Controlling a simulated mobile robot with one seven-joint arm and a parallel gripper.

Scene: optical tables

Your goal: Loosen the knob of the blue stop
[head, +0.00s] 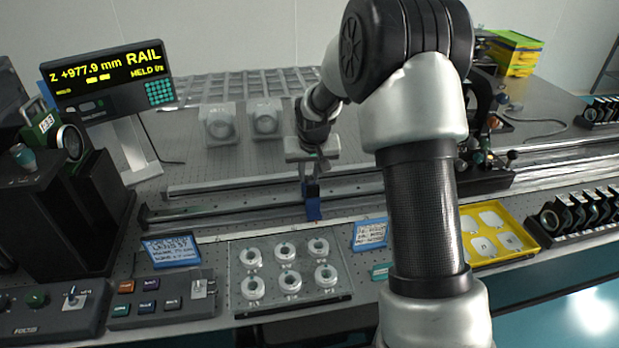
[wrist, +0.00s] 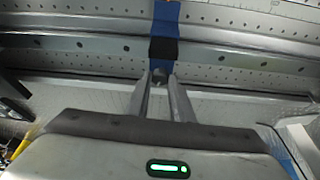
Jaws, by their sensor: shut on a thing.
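The blue stop (head: 313,208) sits on the long rail in the middle of the table, in front of my gripper in the head view. In the wrist view the blue stop (wrist: 165,18) is at the top centre, with a black part (wrist: 163,50) below it. My gripper (head: 310,172) is above and behind the stop in the head view. In the wrist view my gripper (wrist: 158,84) has its two fingers close around a small grey knob (wrist: 158,75) at the near end of the stop. The fingers hide most of the knob.
The rail (head: 225,208) runs left to right across the table. A display (head: 108,80) reading "Z +977.9 mm RAIL HELD" stands at the left. A tray of white rings (head: 240,298), a yellow tray (head: 531,247) and a blue label card (head: 170,251) lie in front.

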